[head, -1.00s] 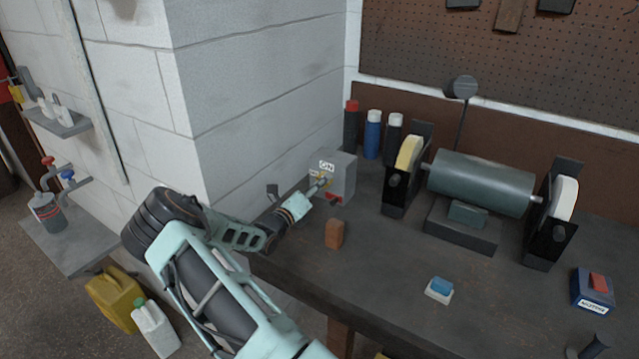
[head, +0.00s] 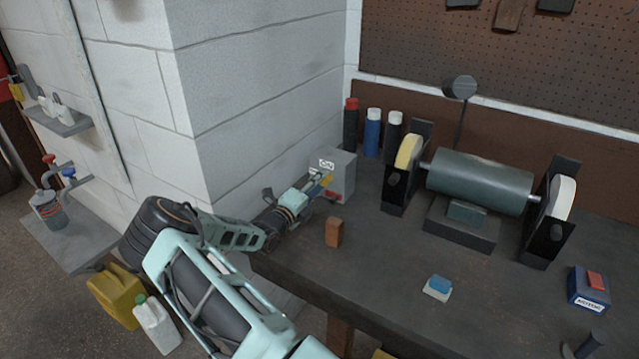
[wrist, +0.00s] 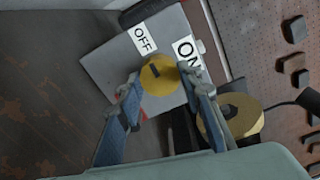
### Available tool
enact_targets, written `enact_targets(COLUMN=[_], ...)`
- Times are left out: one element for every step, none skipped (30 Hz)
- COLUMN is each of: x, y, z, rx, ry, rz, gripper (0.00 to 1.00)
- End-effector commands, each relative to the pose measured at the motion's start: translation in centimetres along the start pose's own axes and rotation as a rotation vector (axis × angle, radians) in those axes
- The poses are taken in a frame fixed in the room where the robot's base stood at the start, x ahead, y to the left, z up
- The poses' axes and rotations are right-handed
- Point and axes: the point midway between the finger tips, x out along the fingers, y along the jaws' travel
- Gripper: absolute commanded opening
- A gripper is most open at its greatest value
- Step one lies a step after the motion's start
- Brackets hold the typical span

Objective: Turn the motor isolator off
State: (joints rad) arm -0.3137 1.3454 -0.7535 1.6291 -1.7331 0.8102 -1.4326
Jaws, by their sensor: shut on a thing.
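The motor isolator is a grey box (head: 343,172) at the back left of the bench, by the white block wall. The wrist view shows its face (wrist: 112,62) with an OFF label (wrist: 142,40) and an ON label (wrist: 188,52). Its round yellow knob (wrist: 162,78) has a short dark mark on the side nearer the OFF label. My gripper (wrist: 160,84) is shut on the knob, one blue-padded finger on each side. In the head view my gripper (head: 318,187) hides most of the box's front, and a bit of yellow shows beside it.
A brown block (head: 334,232) stands close to my gripper on the bench (head: 390,285). Several spray cans (head: 372,133) stand behind the box. A bench grinder (head: 478,182) stands to the right. The front middle is clear except for a blue-and-white block (head: 438,288).

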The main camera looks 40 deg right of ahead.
Motion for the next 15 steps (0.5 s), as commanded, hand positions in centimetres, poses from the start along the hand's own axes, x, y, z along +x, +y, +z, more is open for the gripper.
enact_targets(x=[-0.03, -0.03, -0.03, -0.03, -0.03, -0.03, -0.03, -0.03, -0.03, -0.03, -0.02, -0.02, -0.02, -0.02, -0.01], y=[0.1, 0.1, 0.1, 0.1, 0.1, 0.1, 0.1, 0.1, 0.09, 0.09, 0.08, 0.07, 0.06, 0.05, 0.04], z=[-0.07, -0.07, -0.07, -0.07, -0.07, -0.07, -0.07, -0.07, -0.07, -0.06, -0.06, -0.05, -0.05, -0.04, -0.04], rx=[-0.004, -0.003, -0.003, -0.003, -0.003, -0.003, -0.003, -0.003, -0.003, -0.003, -0.002, -0.002, -0.002, -0.002, -0.001], ry=[0.001, 0.001, 0.0, 0.0, 0.001, 0.0, 0.0, 0.0, 0.0, 0.0, 0.0, 0.0, 0.0, 0.0, 0.0], rz=[0.001, 0.001, 0.001, 0.001, 0.001, 0.001, 0.001, 0.001, 0.001, 0.001, 0.001, 0.001, 0.001, 0.001, 0.001], gripper=[0.09, 0.09, 0.09, 0.09, 0.09, 0.09, 0.09, 0.37, 0.41, 0.45, 0.48, 0.51, 0.51, 0.51, 0.51])
